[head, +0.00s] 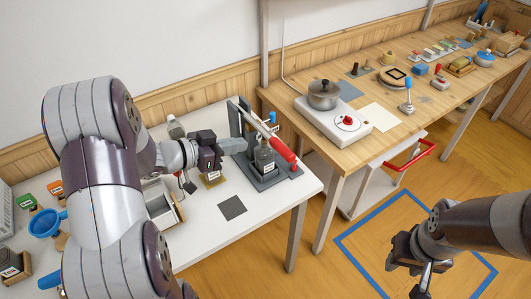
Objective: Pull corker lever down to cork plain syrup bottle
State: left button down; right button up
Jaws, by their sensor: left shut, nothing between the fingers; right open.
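The corker (242,122) stands near the right end of the white table, on a dark base. Its lever slopes from the upper left down to a red handle (283,149) at the right. A grey bottle (264,158) with a white label stands upright in the corker, below the lever; its top is partly hidden. My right gripper (408,277) is open and empty, low over the floor at the lower right.
A dark square mat (232,208) lies on the white table (285,205). An open tray (163,207), a blue funnel (44,222) and small jars are further left. A wooden bench (340,155) behind holds a pot (323,95) on a hotplate (350,137).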

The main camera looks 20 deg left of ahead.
pick_arm(q)
jog(key=f+p+x, duration=0.1)
jog(key=f+x, duration=0.1)
jog(key=x, duration=0.9)
jog(key=shift+f, duration=0.45)
jog(key=shift+s, duration=0.1)
jog(key=f+b, duration=0.1)
jog(key=f, duration=0.1)
jog(key=f+b, duration=0.1)
jog(key=shift+s+f+m+b, duration=0.3)
jog(key=shift+s+f, duration=0.05)
jog(key=shift+s, duration=0.05)
